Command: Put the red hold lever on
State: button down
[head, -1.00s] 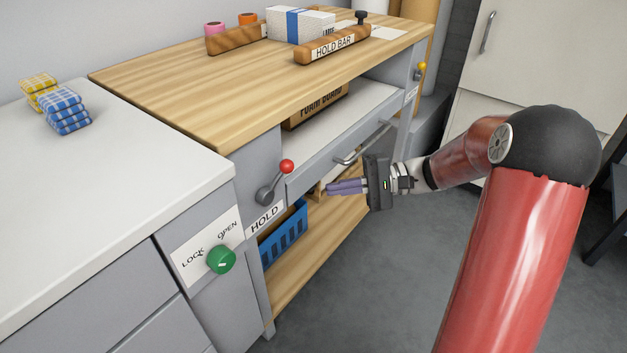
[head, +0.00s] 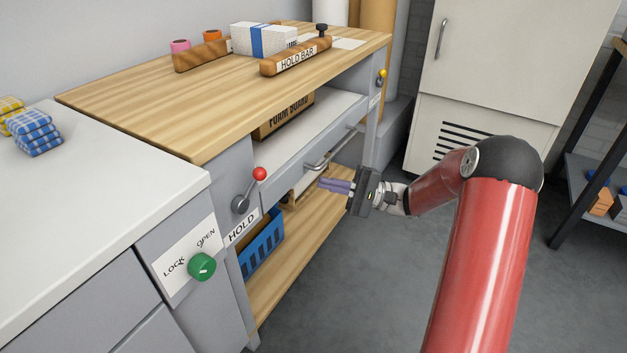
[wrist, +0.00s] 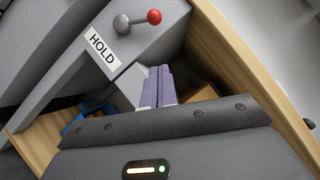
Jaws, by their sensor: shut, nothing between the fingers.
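The hold lever (head: 248,191) is a grey arm with a red ball knob, on the grey front panel of the wooden-topped bench. Its arm slants up to the right from a round pivot, above a HOLD label (head: 242,227). In the wrist view the lever (wrist: 136,20) is near the top, with the red knob at its right end. My gripper (head: 322,184) is shut and empty, right of the lever and apart from it. In the wrist view its purple fingers (wrist: 160,70) are together, below the knob.
A green knob (head: 202,267) sits on a LOCK/OPEN plate left of the lever. A bar handle (head: 325,158) projects from the bench front near my gripper. A blue basket (head: 262,246) stands on the lower shelf. Grey floor (head: 330,290) is open in front.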

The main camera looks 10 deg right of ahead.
aim_at(251, 189)
jog(key=s+a+r+p, duration=0.1)
jog(key=a+r, duration=0.3)
jog(key=a, duration=0.7)
jog(key=shift+s+r, duration=0.15)
